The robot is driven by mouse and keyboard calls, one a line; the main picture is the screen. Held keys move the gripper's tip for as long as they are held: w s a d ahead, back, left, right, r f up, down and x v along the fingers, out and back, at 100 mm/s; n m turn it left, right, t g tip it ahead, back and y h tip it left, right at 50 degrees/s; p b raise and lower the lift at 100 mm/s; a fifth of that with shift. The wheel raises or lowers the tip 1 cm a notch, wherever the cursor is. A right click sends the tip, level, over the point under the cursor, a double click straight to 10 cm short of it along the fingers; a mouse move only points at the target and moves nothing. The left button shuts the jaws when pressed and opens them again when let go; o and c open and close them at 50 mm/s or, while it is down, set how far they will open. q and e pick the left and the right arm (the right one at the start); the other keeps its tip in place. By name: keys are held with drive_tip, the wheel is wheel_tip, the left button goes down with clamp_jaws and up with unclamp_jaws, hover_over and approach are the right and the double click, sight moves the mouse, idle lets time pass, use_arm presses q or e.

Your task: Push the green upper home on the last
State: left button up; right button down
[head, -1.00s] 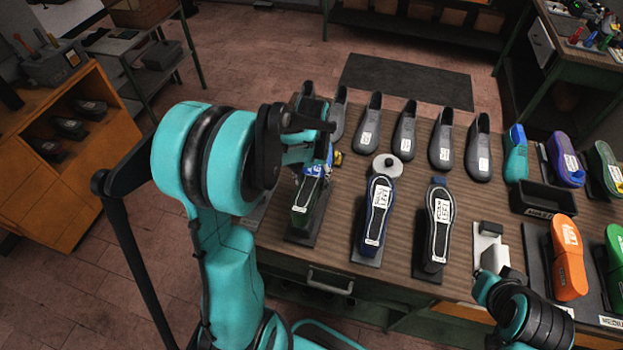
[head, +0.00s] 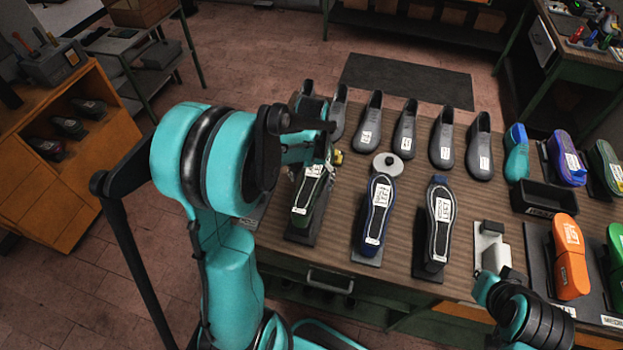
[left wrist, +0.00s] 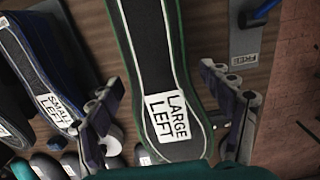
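The green-edged upper (head: 303,214) sits sole up on its last, at the left end of a front row of shoes. Its "LARGE LEFT" label (left wrist: 168,116) faces the left wrist camera. My left gripper (head: 318,163) is over the label end of this shoe. In the left wrist view, the left gripper's two fingers (left wrist: 168,112) stand apart, one on each side of the shoe, open with nothing clamped. Contact with the shoe cannot be told.
A blue-edged shoe (head: 376,225) and a dark shoe (head: 438,230) stand to the right on the table (head: 405,262). Grey lasts (head: 405,135) line the back. A black tray (head: 543,197) and an orange shoe (head: 568,262) are further right.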

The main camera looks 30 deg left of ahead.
use_arm(q)
wheel_tip(320, 180, up, 12)
drive_tip(key=shift+w, duration=0.15)
idle(0.6)
drive_tip(key=shift+f, duration=0.1)
idle(0.6)
